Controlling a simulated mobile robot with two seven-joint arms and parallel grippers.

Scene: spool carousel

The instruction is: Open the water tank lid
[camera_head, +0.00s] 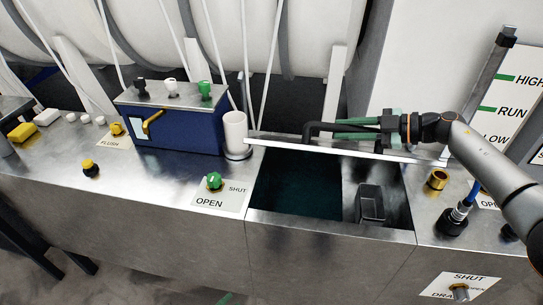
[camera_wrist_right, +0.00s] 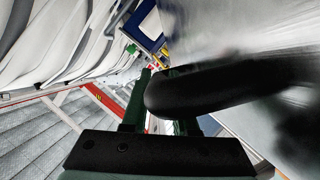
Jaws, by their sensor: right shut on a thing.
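The water tank (camera_head: 297,185) is an open rectangular well in the steel counter, with dark water inside. Its lid (camera_head: 340,150) stands raised at the far side of the opening and shows as a thin bright edge. A black bar handle (camera_head: 314,128) is on the lid's far side. My right gripper (camera_head: 345,130), with green fingers, is shut on this handle. In the right wrist view the black handle (camera_wrist_right: 225,90) lies between the green fingers of the right gripper (camera_wrist_right: 165,90). My left gripper is not in view.
A white cylinder (camera_head: 236,133) stands left of the opening, beside a blue box (camera_head: 185,125) with knobs on top. A small dark box (camera_head: 371,204) sits inside the tank. A green knob (camera_head: 214,180), a brass fitting (camera_head: 437,179) and a blue hose connector (camera_head: 456,217) flank it.

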